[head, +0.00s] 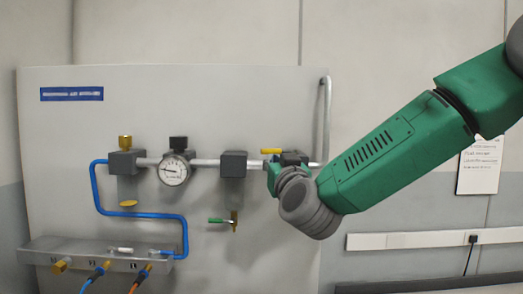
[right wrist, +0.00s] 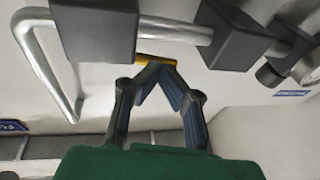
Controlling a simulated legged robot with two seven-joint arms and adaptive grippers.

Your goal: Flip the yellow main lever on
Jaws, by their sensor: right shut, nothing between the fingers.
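The yellow main lever (head: 271,151) is a short bar lying roughly level just above the grey pipe, left of a dark block (head: 292,158) on the panel. My right gripper (head: 275,176) is in front of the panel just below the lever, its fingers mostly hidden by its own hand in the head view. In the right wrist view, the two fingers of my right gripper (right wrist: 158,66) come together at the tips, with nothing between them. The yellow lever (right wrist: 156,59) shows right at those tips; I cannot tell whether they touch it. My left gripper is out of view.
The panel (head: 70,135) carries a round gauge (head: 174,169), a grey block (head: 233,164), a brass knob (head: 125,142), a small green handle (head: 216,220) and a blue tube (head: 140,214). A manifold (head: 110,262) sits lower left. A power strip (head: 410,240) runs along the wall at right.

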